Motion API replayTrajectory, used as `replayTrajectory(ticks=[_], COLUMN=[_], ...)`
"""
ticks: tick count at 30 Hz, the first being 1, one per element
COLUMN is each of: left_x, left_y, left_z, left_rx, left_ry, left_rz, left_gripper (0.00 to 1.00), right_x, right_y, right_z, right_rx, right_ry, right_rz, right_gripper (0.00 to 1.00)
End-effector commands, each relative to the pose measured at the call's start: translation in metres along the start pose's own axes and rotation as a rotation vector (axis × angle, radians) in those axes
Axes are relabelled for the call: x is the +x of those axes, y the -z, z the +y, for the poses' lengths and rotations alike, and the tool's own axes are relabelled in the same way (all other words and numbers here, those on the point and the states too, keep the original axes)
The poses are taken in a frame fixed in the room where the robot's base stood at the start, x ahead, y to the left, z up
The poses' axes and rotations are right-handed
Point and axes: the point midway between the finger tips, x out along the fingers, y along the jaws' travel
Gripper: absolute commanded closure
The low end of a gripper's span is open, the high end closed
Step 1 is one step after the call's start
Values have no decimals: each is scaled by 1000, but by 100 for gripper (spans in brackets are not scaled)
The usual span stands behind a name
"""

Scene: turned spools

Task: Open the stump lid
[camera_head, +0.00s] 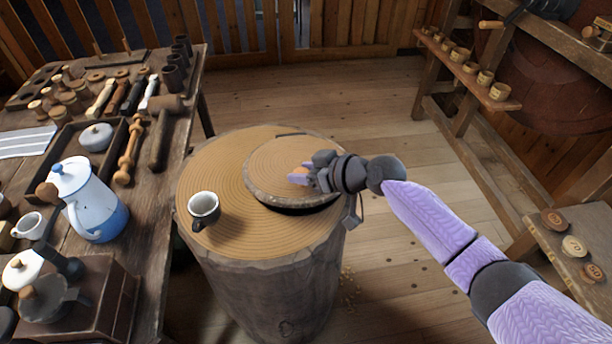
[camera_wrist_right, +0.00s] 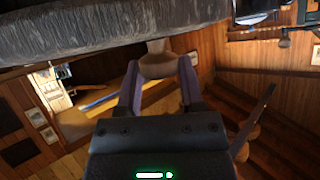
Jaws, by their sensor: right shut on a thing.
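The stump (camera_head: 270,285) stands upright on the floor with a ringed top. Its round lid (camera_head: 275,165) sits at the right of the top, tilted, with its near edge raised over a dark gap. My right gripper (camera_head: 300,174) is at the lid's near right part, shut on the wooden knob. In the right wrist view the knob (camera_wrist_right: 157,64) is between the fingers, below a bark-like edge. A dark cup with a pale rim (camera_head: 204,207) stands on the stump top, left of the lid. My left gripper is not in view.
A crowded workbench (camera_head: 195,75) runs along the left, with a white and blue pot (camera_head: 88,200) near the stump. A rack (camera_head: 470,68) with small wooden cups stands at the right. A low stool (camera_head: 600,225) holds round discs. Floor behind the stump is clear.

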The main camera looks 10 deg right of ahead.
Motion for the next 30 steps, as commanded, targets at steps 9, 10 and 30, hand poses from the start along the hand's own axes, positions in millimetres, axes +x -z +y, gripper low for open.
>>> replayTrajectory(ticks=[9,10,30], left_x=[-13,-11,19], left_y=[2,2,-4], left_z=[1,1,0], left_rx=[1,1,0], left_ry=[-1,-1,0], left_rz=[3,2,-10], left_gripper=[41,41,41], right_x=[-7,-7,-6], right_y=[52,55,95], right_z=[13,14,31], right_rx=[151,165,303], right_ry=[61,67,125], right_rz=[-159,-174,-325], right_gripper=[100,100,100])
